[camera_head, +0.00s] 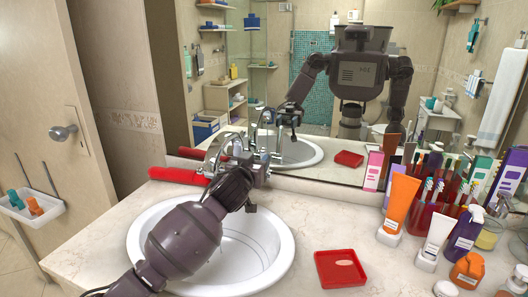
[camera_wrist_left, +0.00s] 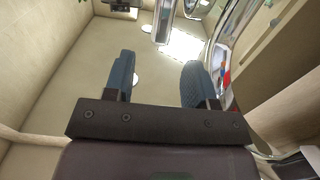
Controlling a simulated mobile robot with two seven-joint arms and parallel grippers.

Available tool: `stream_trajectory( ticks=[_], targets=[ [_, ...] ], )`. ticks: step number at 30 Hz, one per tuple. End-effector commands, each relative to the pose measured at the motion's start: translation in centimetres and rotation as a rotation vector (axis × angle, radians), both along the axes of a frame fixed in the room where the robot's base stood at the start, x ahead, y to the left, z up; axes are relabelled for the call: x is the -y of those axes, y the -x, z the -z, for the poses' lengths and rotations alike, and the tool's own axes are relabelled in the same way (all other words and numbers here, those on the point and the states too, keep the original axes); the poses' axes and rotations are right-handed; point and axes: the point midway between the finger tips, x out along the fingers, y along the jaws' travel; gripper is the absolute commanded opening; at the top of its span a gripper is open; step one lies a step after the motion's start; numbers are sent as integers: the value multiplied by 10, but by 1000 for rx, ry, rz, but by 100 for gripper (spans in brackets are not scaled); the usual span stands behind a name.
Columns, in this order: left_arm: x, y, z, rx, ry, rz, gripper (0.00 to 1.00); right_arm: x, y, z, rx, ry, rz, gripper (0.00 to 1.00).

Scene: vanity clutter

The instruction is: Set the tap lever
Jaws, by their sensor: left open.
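The chrome tap (camera_head: 212,156) stands at the back of the white round sink, partly hidden behind my left gripper. Chrome parts of it also show in the left wrist view (camera_wrist_left: 163,22), beyond and to the right of the fingers. I cannot clearly make out the lever. My left gripper (camera_head: 256,190) is over the back of the sink, close to the tap. In the left wrist view its two blue-grey fingers (camera_wrist_left: 158,78) are apart with nothing between them. I cannot tell whether a finger touches the tap. My right gripper is out of view.
A red long-handled item (camera_head: 178,176) lies left of the tap. A red dish (camera_head: 340,268) sits right of the sink (camera_head: 283,270). Tubes, bottles and a red brush holder (camera_head: 428,218) crowd the right side. The mirror (camera_head: 310,60) behind reflects me and the tap.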

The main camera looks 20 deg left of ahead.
Motion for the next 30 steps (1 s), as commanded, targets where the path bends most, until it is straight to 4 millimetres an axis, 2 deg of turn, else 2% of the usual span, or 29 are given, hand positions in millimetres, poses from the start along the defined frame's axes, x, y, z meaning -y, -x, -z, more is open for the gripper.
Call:
stream_trajectory(
  ticks=[9,15,28,30],
  targets=[
    [1,-48,1,-2,-2,-2,51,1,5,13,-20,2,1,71],
    [2,-66,1,-2,-1,-1,51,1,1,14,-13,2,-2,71],
    [2,-72,1,-1,-1,0,51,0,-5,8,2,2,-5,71],
    [2,-72,1,-1,-1,0,42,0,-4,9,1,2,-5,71]
  ],
)
